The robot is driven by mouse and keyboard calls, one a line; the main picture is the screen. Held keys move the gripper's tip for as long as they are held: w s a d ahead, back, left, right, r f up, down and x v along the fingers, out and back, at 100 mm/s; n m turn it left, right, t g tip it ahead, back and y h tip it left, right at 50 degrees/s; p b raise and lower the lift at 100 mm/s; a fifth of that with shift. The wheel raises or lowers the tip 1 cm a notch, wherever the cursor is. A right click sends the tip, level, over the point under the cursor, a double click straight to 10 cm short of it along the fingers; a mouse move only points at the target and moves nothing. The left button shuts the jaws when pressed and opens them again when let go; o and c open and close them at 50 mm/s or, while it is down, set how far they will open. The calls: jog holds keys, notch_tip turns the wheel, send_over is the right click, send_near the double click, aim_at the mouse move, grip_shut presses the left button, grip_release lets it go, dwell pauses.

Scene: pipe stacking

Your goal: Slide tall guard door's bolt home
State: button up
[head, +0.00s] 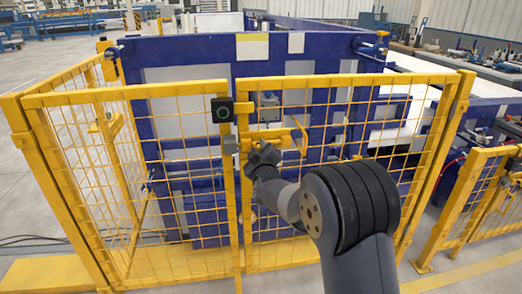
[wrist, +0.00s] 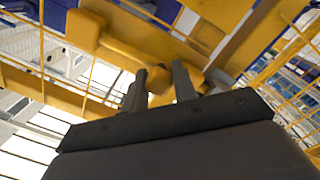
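The tall guard door (head: 330,82) is a yellow mesh panel, its left edge beside the neighbouring yellow frame. The yellow bolt (head: 273,134) lies across the door's left side, with a bent yellow piece at its right. In the head view my gripper (head: 257,160) is just below the bolt by the door's left edge. In the wrist view my gripper's fingers (wrist: 160,84) stand apart on either side of a rounded yellow knob (wrist: 159,79) below a yellow bar. I cannot tell whether they touch it. My arm hides part of the door.
Another mesh panel (head: 150,170) stands at left and a lower yellow fence (head: 480,190) at right. Blue machinery (head: 200,48) stands behind the mesh. Open floor shows at far left.

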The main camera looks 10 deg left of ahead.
jog(key=o, duration=0.4)
jog(key=shift+a, duration=0.3)
jog(key=shift+s+d, duration=0.1)
jog(key=shift+s, duration=0.2)
jog(key=b+v, duration=0.1)
jog(key=v, duration=0.9)
jog(key=shift+b, duration=0.35)
jog(key=shift+d, duration=0.1)
